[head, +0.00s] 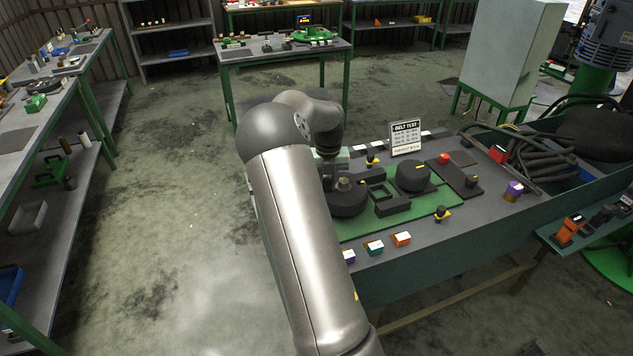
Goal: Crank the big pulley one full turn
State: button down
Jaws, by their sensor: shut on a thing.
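The big pulley (349,203) looks like the dark round disc at the left end of the green base plate (364,227). It has a grey hub on top, and my arm covers part of its left side. A second dark pulley (413,178) with a yellow mark sits to its right on the same plate. My gripper (323,184) points down at the back left edge of the big pulley. It is shut on what seems to be the pulley's crank handle, but fingertips and handle are mostly hidden. I cannot make out a belt.
A "BELT TEST" sign (406,138) stands behind the pulleys. Small coloured blocks, including an orange one (401,239), line the table's front edge. A bin of dark hoses (530,155) lies further right.

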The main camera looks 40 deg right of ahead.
jog(key=shift+r, duration=0.1)
dwell(0.3)
jog(key=c, duration=1.5)
grip_release()
notch_tip(320, 180, up, 17)
jog(key=b, duration=0.2)
jog(key=shift+r+b, duration=0.2)
jog(key=shift+b, duration=0.15)
